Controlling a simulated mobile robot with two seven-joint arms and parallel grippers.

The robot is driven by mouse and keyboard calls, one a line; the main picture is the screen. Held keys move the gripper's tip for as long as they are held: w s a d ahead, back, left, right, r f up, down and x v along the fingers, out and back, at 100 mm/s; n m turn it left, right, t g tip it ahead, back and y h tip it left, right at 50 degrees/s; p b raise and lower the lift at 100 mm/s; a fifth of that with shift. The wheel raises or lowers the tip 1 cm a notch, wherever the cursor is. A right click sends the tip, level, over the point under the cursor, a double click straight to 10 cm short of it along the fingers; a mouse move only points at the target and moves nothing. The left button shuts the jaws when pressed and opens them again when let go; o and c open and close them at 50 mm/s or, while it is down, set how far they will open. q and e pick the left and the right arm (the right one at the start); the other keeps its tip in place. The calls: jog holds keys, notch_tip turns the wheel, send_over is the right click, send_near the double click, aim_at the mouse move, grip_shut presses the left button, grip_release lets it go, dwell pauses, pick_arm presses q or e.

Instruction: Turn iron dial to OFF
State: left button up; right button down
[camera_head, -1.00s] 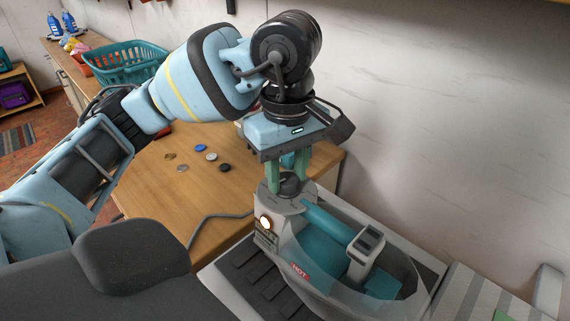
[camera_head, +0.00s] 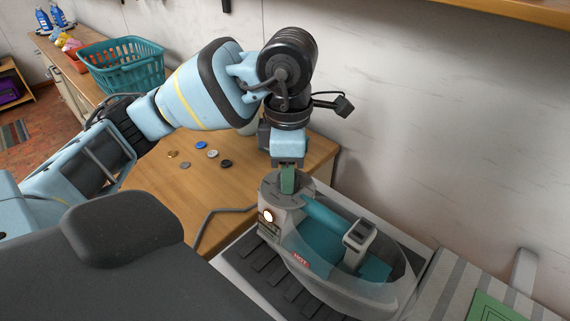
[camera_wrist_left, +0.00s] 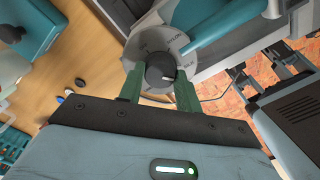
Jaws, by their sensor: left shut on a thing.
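The iron (camera_head: 325,245) sits on a ridged rest on the counter, with a teal handle, a clear body, a red HOT label and a lit round lamp (camera_head: 268,216) at its rear. In the head view the left gripper (camera_head: 287,180) hides most of the dial. My right gripper is not in view.
A teal basket (camera_head: 125,65) stands on the counter at the back left. Several coin-like discs (camera_head: 201,145) lie on the wooden counter left of the iron. A grey cord (camera_head: 212,218) runs to the iron. A striped cloth (camera_head: 455,290) lies at the right, and a wall rises behind.

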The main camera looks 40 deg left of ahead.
pick_arm(q)
jog(key=n+p, duration=0.1)
jog(key=n, duration=0.1)
jog(key=n+p, duration=0.1)
jog(key=n, duration=0.1)
jog(key=shift+r+n, duration=0.2)
jog(key=shift+n, duration=0.1)
jog(key=n+p, duration=0.3)
jog(key=n, duration=0.3)
jog(key=shift+p, duration=0.3)
jog(key=shift+n, duration=0.6)
jog(key=n+p, duration=0.1)
jog(key=n, duration=0.1)
jog(key=shift+f+n, duration=0.15)
jog(key=shift+n, duration=0.25)
jog(key=n, duration=0.4)
jog(key=shift+n, duration=0.3)
jog(key=n, duration=0.4)
jog(key=shift+n, duration=2.2)
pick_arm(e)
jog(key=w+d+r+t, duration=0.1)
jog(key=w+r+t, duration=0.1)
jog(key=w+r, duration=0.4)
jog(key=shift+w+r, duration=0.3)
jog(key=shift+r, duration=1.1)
